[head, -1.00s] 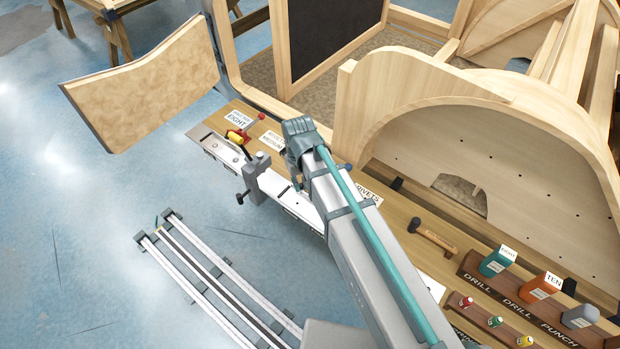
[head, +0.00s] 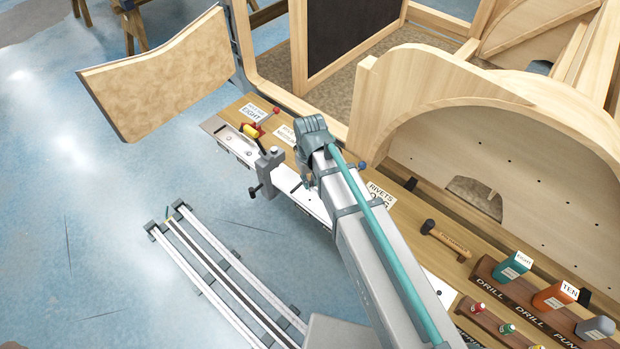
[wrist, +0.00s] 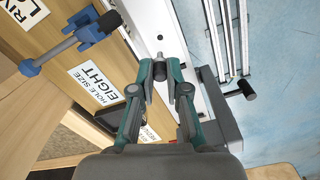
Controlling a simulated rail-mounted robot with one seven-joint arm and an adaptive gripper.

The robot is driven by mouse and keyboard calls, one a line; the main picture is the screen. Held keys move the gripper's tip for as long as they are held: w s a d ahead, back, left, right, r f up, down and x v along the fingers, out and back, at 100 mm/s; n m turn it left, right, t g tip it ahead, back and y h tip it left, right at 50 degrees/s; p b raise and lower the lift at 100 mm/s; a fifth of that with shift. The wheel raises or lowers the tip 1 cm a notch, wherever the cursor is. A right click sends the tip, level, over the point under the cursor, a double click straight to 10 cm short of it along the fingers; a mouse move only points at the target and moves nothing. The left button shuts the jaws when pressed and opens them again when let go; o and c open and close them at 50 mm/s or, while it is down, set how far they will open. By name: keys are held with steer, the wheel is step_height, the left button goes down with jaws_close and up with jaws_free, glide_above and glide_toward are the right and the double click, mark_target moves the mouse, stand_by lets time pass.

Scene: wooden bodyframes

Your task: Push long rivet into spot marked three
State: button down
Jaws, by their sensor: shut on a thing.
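My gripper (wrist: 160,72) is shut on a small dark rivet (wrist: 160,66), seen end-on between the fingertips in the wrist view. The fingertips are over the white strip (wrist: 150,18) at the bench edge. A round dark spot (wrist: 160,37) shows on the strip just beyond the rivet. I cannot read a number on it, nor tell whether the rivet touches the strip. In the head view the strip (head: 235,146) runs along the bench's near edge, and my arm hides most of the gripper and the rivet.
A grey clamp (head: 268,172) stands on the strip close to my gripper. A blue tool (wrist: 72,45) and the hole size eight label (wrist: 95,78) lie beside it. A hammer (head: 447,240) and drill holders (head: 515,266) are to the right. A wooden frame (head: 420,115) rises behind.

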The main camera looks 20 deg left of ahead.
steer(key=b, duration=0.2)
glide_above(310, 195)
steer(key=s, duration=0.2)
steer(key=shift+d+f, duration=0.15)
steer(key=shift+f, duration=0.9)
steer(key=shift+d+f, duration=0.1)
steer(key=shift+f, duration=0.9)
steer(key=shift+f+b, duration=0.8)
steer(key=shift+f, duration=1.25)
steer(key=c, duration=1.1)
jaws_free()
step_height(310, 195, up, 12)
steer(key=shift+r, duration=0.1)
steer(key=shift+f, duration=0.2)
step_height(310, 195, down, 12)
steer(key=shift+r, duration=0.25)
